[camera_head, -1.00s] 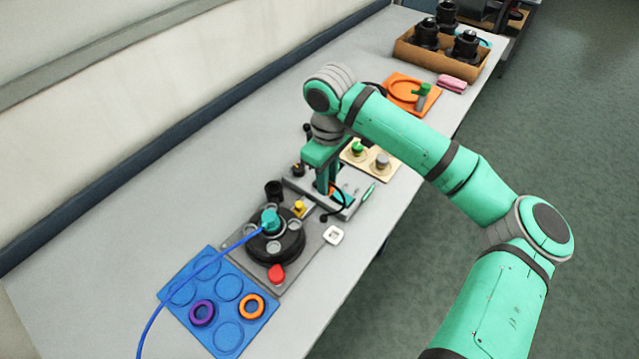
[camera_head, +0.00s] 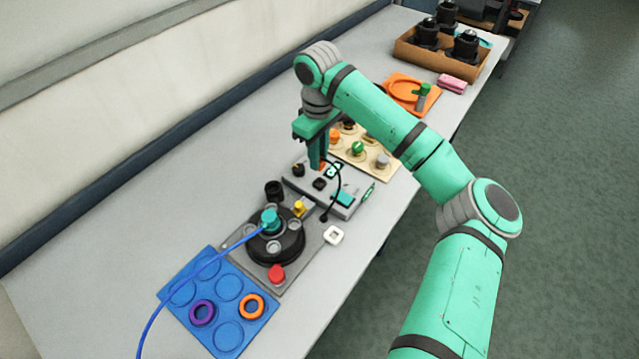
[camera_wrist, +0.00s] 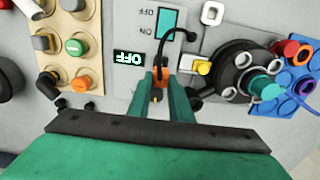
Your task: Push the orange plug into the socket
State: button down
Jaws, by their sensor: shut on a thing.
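The orange plug (camera_wrist: 157,94) is between my gripper's fingers (camera_wrist: 161,92), with a black cable (camera_wrist: 175,40) arching away from it. In the head view my gripper (camera_head: 317,165) is shut on the plug, over the back edge of a grey control box (camera_head: 343,207); a bit of orange (camera_head: 323,166) shows at the fingertips.
A black round tank unit (camera_head: 275,243) with a teal connector and blue hose stands in front of the box. A wooden tray (camera_head: 372,168) of coloured knobs lies behind it. A blue mat (camera_head: 212,318) with rings is at front left. The table's left side is clear.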

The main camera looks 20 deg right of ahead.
dwell(0.3)
jog(key=shift+f, duration=2.3)
jog(key=shift+f, duration=0.95)
jog(key=c, duration=1)
grip_release()
jog(key=shift+c, duration=0.2)
jog(key=shift+r, duration=4.3)
